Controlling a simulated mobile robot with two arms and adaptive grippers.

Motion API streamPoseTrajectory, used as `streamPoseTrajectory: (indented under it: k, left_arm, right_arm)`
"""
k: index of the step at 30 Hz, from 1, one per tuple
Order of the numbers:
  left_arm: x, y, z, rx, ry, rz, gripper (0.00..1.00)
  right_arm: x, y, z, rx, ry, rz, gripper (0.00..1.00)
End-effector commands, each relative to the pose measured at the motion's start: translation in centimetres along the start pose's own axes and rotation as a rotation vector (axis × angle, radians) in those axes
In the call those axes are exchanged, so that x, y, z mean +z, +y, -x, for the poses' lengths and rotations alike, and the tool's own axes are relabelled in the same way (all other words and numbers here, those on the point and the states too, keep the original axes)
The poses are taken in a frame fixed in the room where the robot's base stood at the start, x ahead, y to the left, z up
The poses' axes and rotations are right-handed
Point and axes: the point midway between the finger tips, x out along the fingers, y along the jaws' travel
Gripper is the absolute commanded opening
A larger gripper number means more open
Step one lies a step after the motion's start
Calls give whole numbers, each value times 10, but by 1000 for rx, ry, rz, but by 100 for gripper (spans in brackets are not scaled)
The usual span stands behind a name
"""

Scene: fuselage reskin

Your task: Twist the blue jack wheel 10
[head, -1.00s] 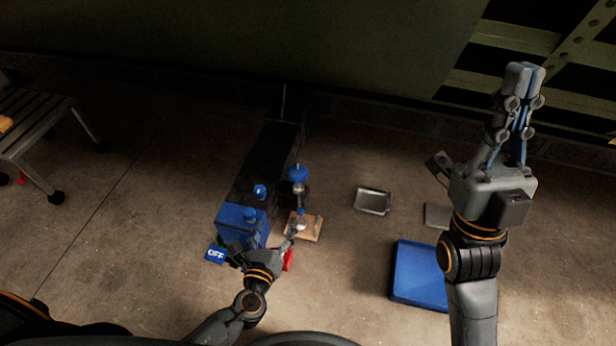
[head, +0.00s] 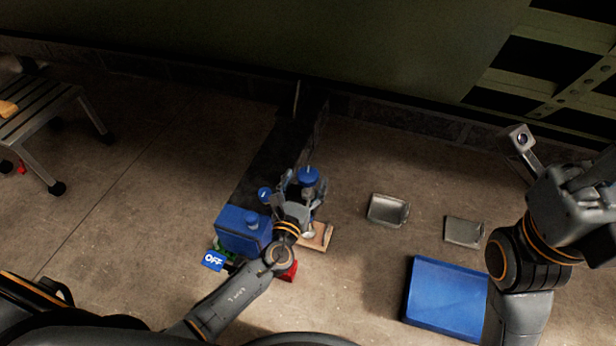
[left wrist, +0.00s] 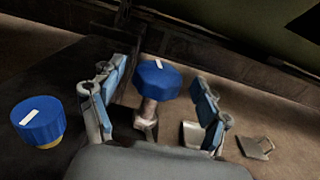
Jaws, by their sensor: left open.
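A blue jack wheel (head: 308,175) with a white mark sits on a metal stem near the dark strip. It also shows in the left wrist view (left wrist: 157,82). My left gripper (head: 300,186) is open, with its fingers on either side of this wheel. In the left wrist view there is a gap between the wheel and each finger. A second blue knob (left wrist: 38,122) with a white mark stands to the left, outside the fingers; it shows in the head view too (head: 264,194). I cannot read any number on either. My right gripper's body (head: 575,205) is at the right edge; its fingertips are out of frame.
A wooden board (head: 318,240) and a red object (head: 290,271) lie close by. Metal trays (head: 388,210) and a blue case (head: 446,298) lie right. A dark green panel (head: 240,50) hangs above.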

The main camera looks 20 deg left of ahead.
Motion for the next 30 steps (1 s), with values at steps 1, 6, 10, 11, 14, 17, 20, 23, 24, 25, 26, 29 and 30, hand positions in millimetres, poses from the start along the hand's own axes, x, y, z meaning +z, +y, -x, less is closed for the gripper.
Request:
streamPoseTrajectory:
  k: [1,6,10,11,14,17,20,23,24,25,26,29,30]
  left_arm:
    - [-1,0,-8,0,-1,1,76]
    - [-1,0,-22,0,0,2,76]
    - [0,0,-24,-1,1,2,76]
    - [0,0,-24,-1,2,2,76]
    - [0,0,-24,-1,2,1,76]
    - [0,0,-24,-1,1,1,70]
    - [0,0,-24,-1,1,1,50]
    - [0,0,-24,-1,1,1,29]
    - [0,0,-24,-1,1,1,21]
    - [0,0,-24,-1,1,1,21]
    - [0,0,-24,0,1,1,21]
    - [0,0,-24,5,1,2,21]
    - [0,-1,-24,11,1,2,21]
  right_arm:
    - [-1,0,0,-2,6,1,0]
    - [-2,-1,-2,-6,17,2,0]
    - [-2,-1,-4,-8,22,3,0]
    - [-2,-1,-4,-8,22,3,0]
    - [-2,-1,-5,-7,21,2,0]
    - [-2,-1,-5,-7,21,2,0]
    - [-2,-1,-5,-7,21,2,0]
    - [-2,-1,-4,-7,21,2,0]
    - [-2,-1,-4,-7,21,2,0]
    - [-2,-1,-4,-7,21,2,0]
    - [-2,-1,-4,-7,21,2,0]
    - [-2,-1,-5,-6,21,2,0]
    - [-3,-1,-5,-6,22,2,0]
